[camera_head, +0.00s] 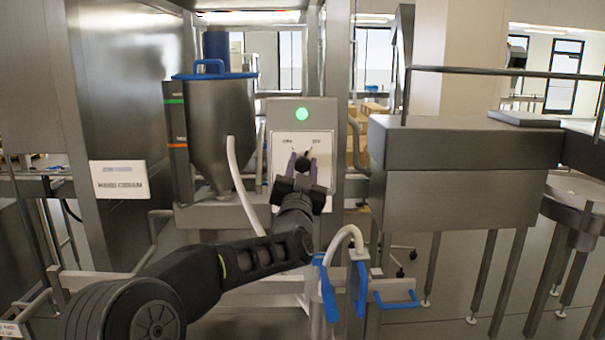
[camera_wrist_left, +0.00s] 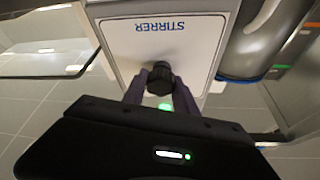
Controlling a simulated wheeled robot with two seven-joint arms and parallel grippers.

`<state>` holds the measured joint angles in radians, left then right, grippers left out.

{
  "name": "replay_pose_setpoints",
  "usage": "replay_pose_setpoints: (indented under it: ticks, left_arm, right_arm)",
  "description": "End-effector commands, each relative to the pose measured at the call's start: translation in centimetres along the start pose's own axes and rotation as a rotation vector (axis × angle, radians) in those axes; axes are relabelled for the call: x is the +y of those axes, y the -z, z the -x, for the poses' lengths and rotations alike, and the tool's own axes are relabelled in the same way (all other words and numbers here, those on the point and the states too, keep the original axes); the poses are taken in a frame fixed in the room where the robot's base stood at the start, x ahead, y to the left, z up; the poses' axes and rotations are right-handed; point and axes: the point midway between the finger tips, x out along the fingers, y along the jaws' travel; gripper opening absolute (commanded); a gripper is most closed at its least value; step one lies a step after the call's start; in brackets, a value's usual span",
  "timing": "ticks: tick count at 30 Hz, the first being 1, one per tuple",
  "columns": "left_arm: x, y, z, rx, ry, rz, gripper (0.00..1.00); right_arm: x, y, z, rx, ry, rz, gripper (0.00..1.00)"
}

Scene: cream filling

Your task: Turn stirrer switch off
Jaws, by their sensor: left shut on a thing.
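The stirrer switch is a black round knob (camera_head: 303,163) on a white panel (camera_head: 321,142) with small markings above it. A green lamp (camera_head: 302,114) glows on the grey box above the panel. In the left wrist view the panel (camera_wrist_left: 190,40) reads "STIRRER" upside down, and the knob (camera_wrist_left: 160,77) sits between my fingers. My left gripper (camera_head: 303,168) is at the panel, with its two purple-grey fingers shut on the knob from either side. In the left wrist view, the gripper (camera_wrist_left: 160,88) partly hides the knob's lower area. My right gripper is not in view.
A steel hopper (camera_head: 222,130) with a blue lid stands left of the panel, with a white hose (camera_head: 240,185) in front. Blue-handled fittings (camera_head: 357,285) stand low near my left forearm. A large steel cabinet (camera_head: 465,165) stands to the right.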

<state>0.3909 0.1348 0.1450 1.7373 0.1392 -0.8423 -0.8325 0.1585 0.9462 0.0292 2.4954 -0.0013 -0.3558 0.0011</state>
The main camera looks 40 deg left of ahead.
Motion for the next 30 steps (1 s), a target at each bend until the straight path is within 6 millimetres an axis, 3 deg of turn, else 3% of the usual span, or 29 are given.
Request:
replay_pose_setpoints:
  ticks: [3,12,30]
  left_arm:
    - [0.3,-0.4,0.2,0.003,0.031,0.079,0.0]
    - [0.3,-0.3,0.2,0.002,0.134,0.331,0.0]
    - [0.1,-0.1,0.0,-0.001,0.344,0.832,0.0]
  right_arm:
    - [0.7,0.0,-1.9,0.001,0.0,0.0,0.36]
    - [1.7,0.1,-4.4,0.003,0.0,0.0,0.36]
    - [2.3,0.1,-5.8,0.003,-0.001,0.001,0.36]
